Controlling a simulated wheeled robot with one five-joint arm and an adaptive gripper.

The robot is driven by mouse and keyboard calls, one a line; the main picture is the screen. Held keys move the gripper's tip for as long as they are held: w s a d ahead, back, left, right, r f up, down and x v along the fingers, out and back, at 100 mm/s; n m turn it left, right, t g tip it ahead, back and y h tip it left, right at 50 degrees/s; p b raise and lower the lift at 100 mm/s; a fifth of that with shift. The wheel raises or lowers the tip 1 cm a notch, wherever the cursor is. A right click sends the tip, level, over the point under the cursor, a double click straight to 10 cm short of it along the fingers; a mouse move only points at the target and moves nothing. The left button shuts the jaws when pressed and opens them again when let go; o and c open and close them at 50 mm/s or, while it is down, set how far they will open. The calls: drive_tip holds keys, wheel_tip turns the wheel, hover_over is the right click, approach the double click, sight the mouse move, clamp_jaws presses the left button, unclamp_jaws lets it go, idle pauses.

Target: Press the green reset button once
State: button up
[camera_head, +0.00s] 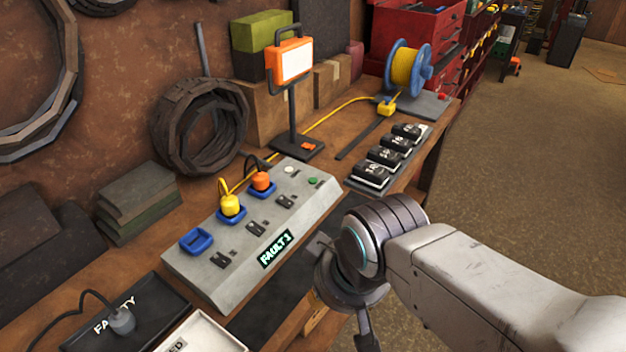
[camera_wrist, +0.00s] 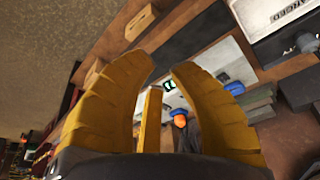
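The green button (camera_head: 313,181) is a small round cap at the far right end of the grey fault panel (camera_head: 187,268), beside a white round button (camera_head: 290,170). The panel's display (camera_head: 276,248) reads "FAULT 1". In the head view my wrist is in front of the bench, to the right of the panel and apart from the green button. The green button cannot be made out in the wrist view.
A yellow plug (camera_head: 230,205) and an orange plug (camera_head: 262,181) stand in blue sockets on the panel; a third blue socket (camera_head: 197,240) is empty. A work lamp (camera_head: 291,62) stands behind. Several black battery-like blocks (camera_head: 371,174) sit right. A "FAULTY" tray (camera_head: 155,308) lies at the front.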

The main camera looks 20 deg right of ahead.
clamp_jaws()
drive_tip(key=shift+c, duration=1.2)
unclamp_jaws()
